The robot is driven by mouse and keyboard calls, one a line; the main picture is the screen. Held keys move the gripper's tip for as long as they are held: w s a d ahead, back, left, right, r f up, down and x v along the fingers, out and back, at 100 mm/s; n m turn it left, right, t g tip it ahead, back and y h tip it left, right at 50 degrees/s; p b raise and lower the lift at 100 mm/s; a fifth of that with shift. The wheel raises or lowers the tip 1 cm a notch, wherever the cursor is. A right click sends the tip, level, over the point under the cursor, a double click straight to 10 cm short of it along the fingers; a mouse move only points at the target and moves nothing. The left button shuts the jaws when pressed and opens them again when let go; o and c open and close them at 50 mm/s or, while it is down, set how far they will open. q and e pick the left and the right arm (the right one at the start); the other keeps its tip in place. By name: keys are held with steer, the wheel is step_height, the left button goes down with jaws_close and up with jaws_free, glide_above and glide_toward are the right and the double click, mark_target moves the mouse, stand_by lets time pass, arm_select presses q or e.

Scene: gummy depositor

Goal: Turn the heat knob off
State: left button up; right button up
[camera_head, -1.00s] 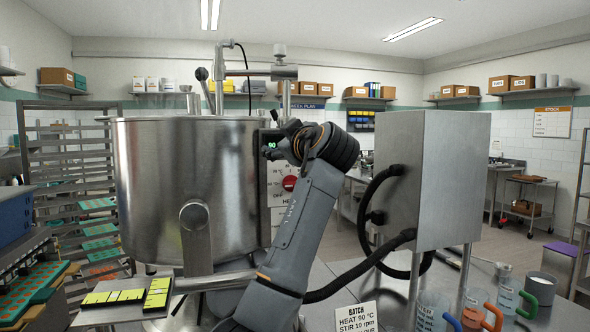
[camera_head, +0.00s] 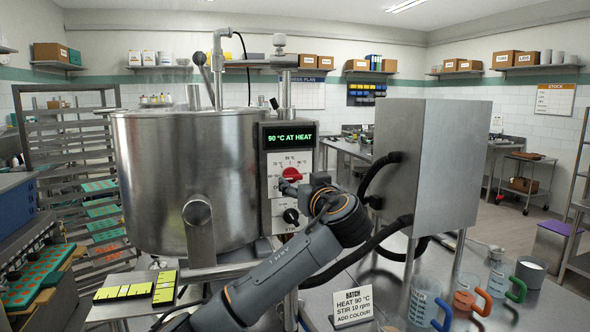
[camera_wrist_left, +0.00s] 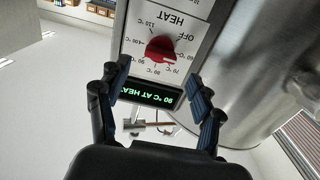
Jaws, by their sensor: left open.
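The red heat knob (camera_head: 292,174) is on a white dial plate on the control box beside the steel kettle. In the left wrist view the knob (camera_wrist_left: 160,49) appears upside down, with OFF and temperature labels around it. Its exact setting is hard to read. The display (camera_head: 290,138) above it reads "90 °C AT HEAT". My left gripper (camera_head: 296,188) is just in front of the dial, partly covering its lower part. In the wrist view the left gripper (camera_wrist_left: 160,76) is open and empty, its fingers apart with the knob beyond them. My right gripper is out of view.
A black knob (camera_head: 291,216) sits below on the same box. The kettle (camera_head: 180,170) stands left of it. A steel cabinet (camera_head: 440,165) with black hoses stands right. A batch card (camera_head: 352,306) and several jugs are on the table in front.

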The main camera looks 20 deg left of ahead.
mark_target(293, 178)
arm_select(q)
steer(key=p+x, duration=0.1)
steer(key=x, duration=0.3)
steer(key=shift+w+a+r, duration=0.1)
steer(key=shift+r, duration=0.05)
steer(key=shift+w+a, duration=0.25)
steer(key=shift+w, duration=0.2)
steer(key=c, duration=1.1)
steer(key=n+b, duration=0.2)
steer(key=b, duration=0.2)
steer(key=f+n+b, duration=0.1)
steer(key=n+b, duration=0.1)
steer(key=b, duration=0.2)
steer(key=shift+c, duration=0.2)
steer(key=n+b, duration=0.2)
steer(key=shift+s+a+r+n, duration=0.1)
steer(key=shift+n, duration=0.3)
steer(key=shift+r+n+b, duration=0.1)
steer(key=shift+n+b, duration=0.3)
steer(key=shift+n, duration=0.6)
